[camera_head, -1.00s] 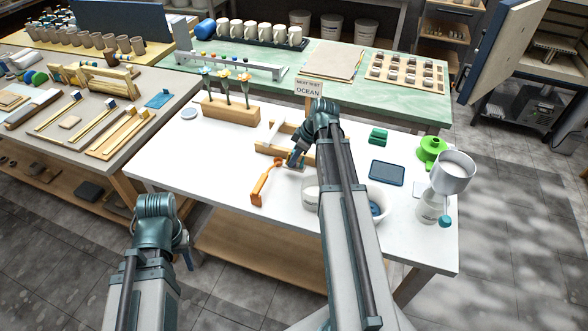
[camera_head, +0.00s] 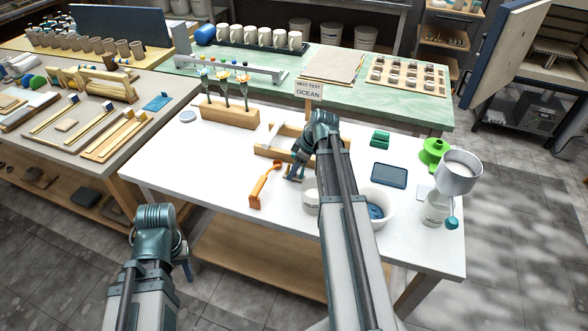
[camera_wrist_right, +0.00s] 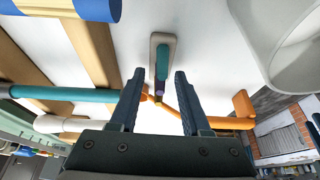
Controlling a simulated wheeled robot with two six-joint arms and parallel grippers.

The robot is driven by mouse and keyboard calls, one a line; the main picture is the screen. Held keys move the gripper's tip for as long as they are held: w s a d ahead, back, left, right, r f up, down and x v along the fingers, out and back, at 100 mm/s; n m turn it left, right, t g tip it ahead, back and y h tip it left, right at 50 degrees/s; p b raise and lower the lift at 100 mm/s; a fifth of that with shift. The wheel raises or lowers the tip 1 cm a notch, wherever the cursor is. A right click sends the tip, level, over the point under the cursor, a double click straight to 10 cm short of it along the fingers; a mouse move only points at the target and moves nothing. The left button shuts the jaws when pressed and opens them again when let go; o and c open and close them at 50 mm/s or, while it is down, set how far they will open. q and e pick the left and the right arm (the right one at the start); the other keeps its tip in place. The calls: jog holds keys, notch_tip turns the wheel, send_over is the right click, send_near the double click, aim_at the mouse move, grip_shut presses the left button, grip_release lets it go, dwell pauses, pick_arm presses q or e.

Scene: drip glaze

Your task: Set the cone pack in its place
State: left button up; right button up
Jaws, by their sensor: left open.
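The likely cone pack (camera_wrist_right: 167,42) is a small pale base with a teal cone and purple and orange tips. In the right wrist view it lies on the white table just beyond my fingertips, in line with the gap. My right gripper (camera_wrist_right: 160,90) is open with nothing clamped between its fingers. In the head view the right gripper (camera_head: 294,174) is low over the table, in front of the wooden stand (camera_head: 270,152); the pack is too small to make out there.
An orange tool (camera_head: 262,186) lies left of the right gripper. A white cup (camera_head: 309,202) and a bowl (camera_head: 384,215) with blue contents are close on its right. A dark blue tray (camera_head: 389,175) lies further right. The left of the white table (camera_head: 180,165) is clear.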

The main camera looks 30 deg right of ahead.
jog(key=shift+r, duration=0.15)
jog(key=shift+s+d+r+p, duration=0.15)
jog(key=shift+r+p, duration=0.45)
jog(key=shift+p, duration=0.1)
jog(key=p+v, duration=1)
jog(key=shift+s+r, duration=0.15)
jog(key=shift+r, duration=0.2)
jog(key=s+a+f+m+g+h, duration=0.1)
jog(key=s+a+g, duration=0.1)
jog(key=a, duration=1.7)
jog(key=shift+s+a+f+m+g, duration=0.2)
jog(key=shift+s+a+m+g, duration=0.15)
jog(key=shift+s, duration=0.45)
jog(key=s+a+m+h, duration=0.1)
jog(key=s+a, duration=0.2)
jog(key=a, duration=0.1)
jog(key=s+a+h, duration=0.1)
jog(key=s+a, duration=0.2)
jog(key=a, duration=0.2)
jog(key=s+a+m+g+h, duration=0.1)
jog(key=s+a, duration=0.2)
jog(key=a, duration=0.1)
jog(key=shift+s+a+m, duration=0.25)
jog(key=shift+a+m, duration=0.1)
jog(key=shift+o, duration=0.4)
